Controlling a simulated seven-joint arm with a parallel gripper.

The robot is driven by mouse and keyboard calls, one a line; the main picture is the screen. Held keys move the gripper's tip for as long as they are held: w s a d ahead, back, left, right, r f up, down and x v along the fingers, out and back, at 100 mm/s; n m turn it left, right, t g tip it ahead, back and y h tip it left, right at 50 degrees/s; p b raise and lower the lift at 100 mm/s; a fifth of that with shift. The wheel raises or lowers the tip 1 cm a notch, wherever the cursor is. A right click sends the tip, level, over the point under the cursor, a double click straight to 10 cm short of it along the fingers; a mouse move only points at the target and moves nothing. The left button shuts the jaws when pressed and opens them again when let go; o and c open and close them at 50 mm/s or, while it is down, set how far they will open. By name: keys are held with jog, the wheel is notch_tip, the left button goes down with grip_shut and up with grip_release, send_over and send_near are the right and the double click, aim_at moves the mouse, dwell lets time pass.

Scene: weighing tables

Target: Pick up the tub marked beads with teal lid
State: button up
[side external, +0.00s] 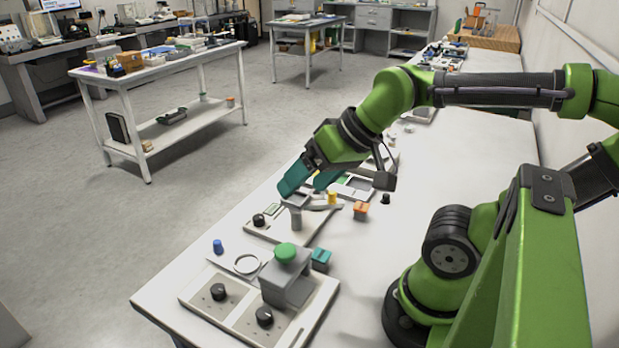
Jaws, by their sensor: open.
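A small tub with a teal lid (320,259) stands on the white table, just right of a grey block with a round green top. Any marking on it is too small to read. My gripper (309,184) is open, with teal fingers pointing down and to the left. It is above the table, farther back than the teal-lidded tub and apart from it. Nothing shows between the fingers. A similar small tub with an orange top (361,211) stands to the right of and below the gripper in the picture.
The grey block with the green top (287,271) stands on a pale panel with black knobs (219,292). A blue-capped item (217,246) is at the left. A yellow cylinder (332,198) and a dark knob (385,199) stand near the gripper. The table (360,265) is clear right of the tub.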

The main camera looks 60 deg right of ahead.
jog(key=c, duration=0.5)
jog(key=shift+o, duration=0.2)
jog(key=n+g+h, duration=0.2)
jog(key=n+g, duration=0.2)
jog(key=g, duration=0.3)
send_over(318, 253)
notch_tip(318, 253, down, 16)
jog(key=shift+s+d+r, duration=0.1)
jog(key=shift+s+r, duration=0.05)
jog(key=shift+f, duration=3.1)
